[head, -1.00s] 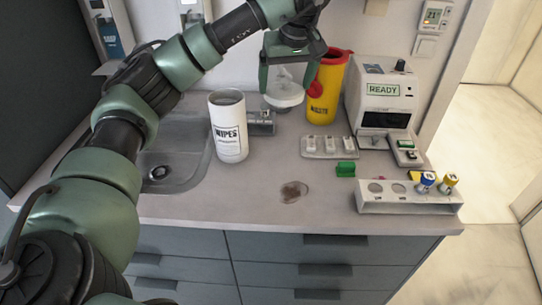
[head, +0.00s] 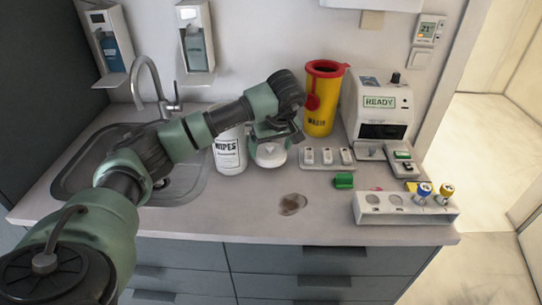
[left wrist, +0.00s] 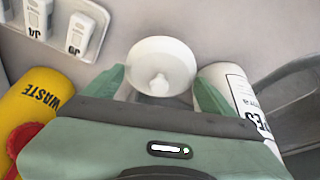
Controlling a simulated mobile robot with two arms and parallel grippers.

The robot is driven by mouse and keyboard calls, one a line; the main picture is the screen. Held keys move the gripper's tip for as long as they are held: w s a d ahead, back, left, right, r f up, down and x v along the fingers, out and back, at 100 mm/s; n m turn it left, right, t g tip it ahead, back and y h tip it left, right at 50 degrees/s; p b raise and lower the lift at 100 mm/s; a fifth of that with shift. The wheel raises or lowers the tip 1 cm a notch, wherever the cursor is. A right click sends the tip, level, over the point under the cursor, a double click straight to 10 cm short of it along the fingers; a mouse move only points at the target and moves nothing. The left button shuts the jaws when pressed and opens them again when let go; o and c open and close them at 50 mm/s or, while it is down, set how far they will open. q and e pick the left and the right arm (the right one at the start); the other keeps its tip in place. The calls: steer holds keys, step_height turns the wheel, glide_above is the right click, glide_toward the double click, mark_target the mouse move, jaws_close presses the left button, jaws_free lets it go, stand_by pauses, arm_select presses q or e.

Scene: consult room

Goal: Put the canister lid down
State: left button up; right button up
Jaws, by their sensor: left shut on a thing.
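The round white canister lid (head: 270,157) with a small knob is between the fingers of my left gripper (head: 269,146), low over the counter just right of the canister. In the left wrist view the lid (left wrist: 160,62) shows between the two green fingertips (left wrist: 160,90). I cannot tell whether its underside touches the counter. The white WIPES canister (head: 230,156) stands upright on the counter, its top hidden behind my left arm. It also shows in the left wrist view (left wrist: 236,88). My right gripper is out of view.
A yellow waste bin (head: 322,105) with a red rim stands behind right. A tray of small white pieces (head: 327,165), a green block (head: 343,180), a tube rack (head: 405,210) and a READY device (head: 379,103) are to the right. The sink (head: 80,170) is left; the front counter is mostly clear.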

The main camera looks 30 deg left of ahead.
mark_target(272, 155)
arm_select(q)
step_height(272, 155, down, 4)
steer(key=shift+r+p, duration=0.15)
steer(key=shift+p, duration=0.15)
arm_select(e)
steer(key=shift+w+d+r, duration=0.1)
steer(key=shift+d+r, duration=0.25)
arm_select(q)
steer(key=shift+f, duration=0.2)
steer(key=shift+f, duration=0.15)
steer(key=o, duration=1.2)
steer(key=shift+c, duration=0.2)
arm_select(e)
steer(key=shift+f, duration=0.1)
arm_select(q)
steer(key=shift+r, duration=0.2)
